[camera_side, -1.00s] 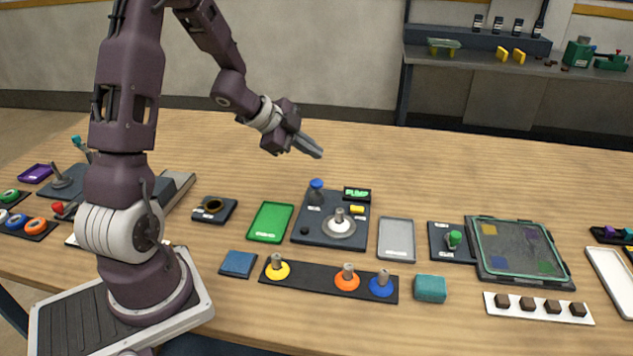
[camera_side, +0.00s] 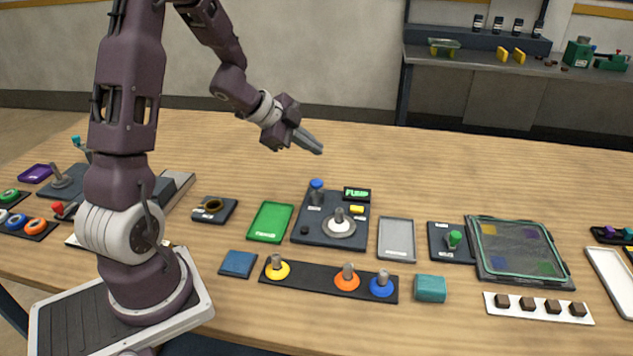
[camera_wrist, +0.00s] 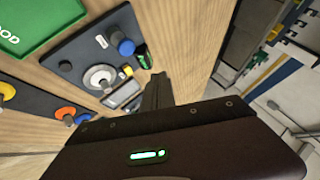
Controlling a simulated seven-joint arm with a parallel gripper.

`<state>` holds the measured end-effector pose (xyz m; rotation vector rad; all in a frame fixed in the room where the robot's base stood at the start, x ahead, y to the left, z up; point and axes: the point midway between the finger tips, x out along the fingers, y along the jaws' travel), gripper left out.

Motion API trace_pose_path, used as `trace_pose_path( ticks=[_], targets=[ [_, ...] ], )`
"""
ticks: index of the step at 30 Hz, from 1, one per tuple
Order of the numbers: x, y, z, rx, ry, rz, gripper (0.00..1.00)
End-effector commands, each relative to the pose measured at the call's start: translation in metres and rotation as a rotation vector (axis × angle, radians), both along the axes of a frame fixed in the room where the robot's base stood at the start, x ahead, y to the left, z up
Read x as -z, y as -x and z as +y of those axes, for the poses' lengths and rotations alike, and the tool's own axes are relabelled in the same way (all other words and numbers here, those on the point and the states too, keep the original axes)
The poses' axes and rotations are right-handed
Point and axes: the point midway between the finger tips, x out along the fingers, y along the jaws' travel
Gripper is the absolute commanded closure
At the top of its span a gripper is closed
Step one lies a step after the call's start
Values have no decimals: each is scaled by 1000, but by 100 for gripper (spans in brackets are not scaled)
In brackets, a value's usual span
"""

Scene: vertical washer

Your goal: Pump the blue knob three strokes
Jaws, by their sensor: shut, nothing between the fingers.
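The blue knob (camera_side: 317,184) tops a short grey post on the dark pump plate (camera_side: 310,236), left of a lit green PUMP sign (camera_side: 357,194). In the wrist view the blue knob (camera_wrist: 126,47) is at the upper middle, beside the green-lit sign (camera_wrist: 144,57). My gripper (camera_side: 318,150) is shut and empty, in the air above and behind the knob, not touching it. In the wrist view the shut fingers (camera_wrist: 158,88) point up the picture, to the right of the plate.
On the plate are a white round base with a grey peg (camera_side: 339,225) and a yellow button (camera_side: 357,209). A green tray (camera_side: 270,221) lies left, a grey tray (camera_side: 396,239) right. A dark strip with ringed pegs (camera_side: 315,280) lies in front. The table behind the plate is clear.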

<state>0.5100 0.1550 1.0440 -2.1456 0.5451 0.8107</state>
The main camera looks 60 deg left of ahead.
Motion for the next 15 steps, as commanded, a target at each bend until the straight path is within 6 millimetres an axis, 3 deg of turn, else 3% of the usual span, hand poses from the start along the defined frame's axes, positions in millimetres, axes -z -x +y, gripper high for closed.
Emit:
trace_pose_path(
  ticks=[5, 15],
  targets=[
    [-26, -1, -1, 2, -3, -4, 100],
    [-26, 0, -1, -3, 2, 0, 100]
  ],
)
